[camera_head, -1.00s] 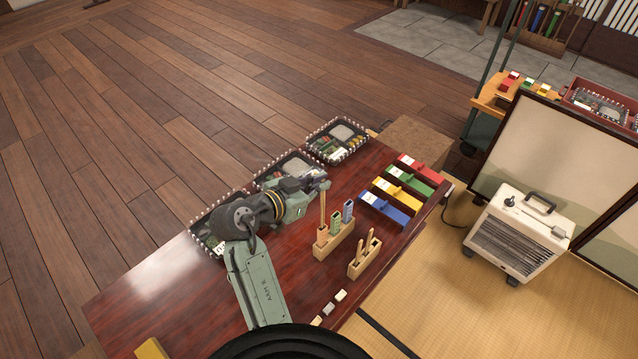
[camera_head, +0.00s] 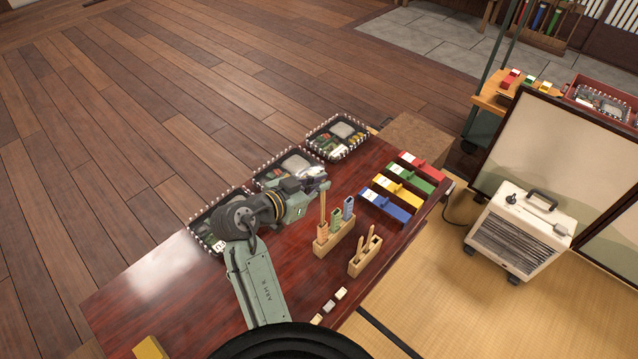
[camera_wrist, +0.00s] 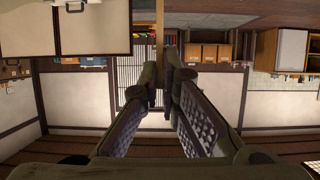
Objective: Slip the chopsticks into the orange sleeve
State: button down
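The orange sleeve (camera_head: 322,233) stands upright in the left slot of a wooden block (camera_head: 334,243), beside a green sleeve (camera_head: 336,225) and a blue sleeve (camera_head: 348,208). The chopsticks (camera_head: 323,206) are upright, directly over the orange sleeve. Their lower ends are at its mouth; I cannot tell whether they are inside. My gripper (camera_head: 321,185) is at their upper end. In the wrist view, my gripper's fingers (camera_wrist: 166,75) close together on the chopsticks, a thin wooden strip (camera_wrist: 160,25).
A second wooden holder (camera_head: 364,254) with several wooden sticks stands at the right front. Red, green, yellow and blue boxes (camera_head: 385,207) lie to the right. Bento trays (camera_head: 337,138) line the back edge. Small blocks (camera_head: 329,306) lie in front. The table's left front (camera_head: 150,300) is mostly clear.

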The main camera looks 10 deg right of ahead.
jog(key=shift+f, duration=0.25)
dwell(0.3)
jog(key=shift+f+b, duration=0.7)
jog(key=shift+f, duration=0.15)
jog(key=shift+f+b, duration=0.7)
jog(key=shift+f, duration=0.05)
jog(key=shift+f, duration=0.35)
dwell(0.4)
jog(key=shift+f+b, duration=0.7)
jog(key=shift+b, duration=0.1)
jog(key=c, duration=1.7)
grip_release()
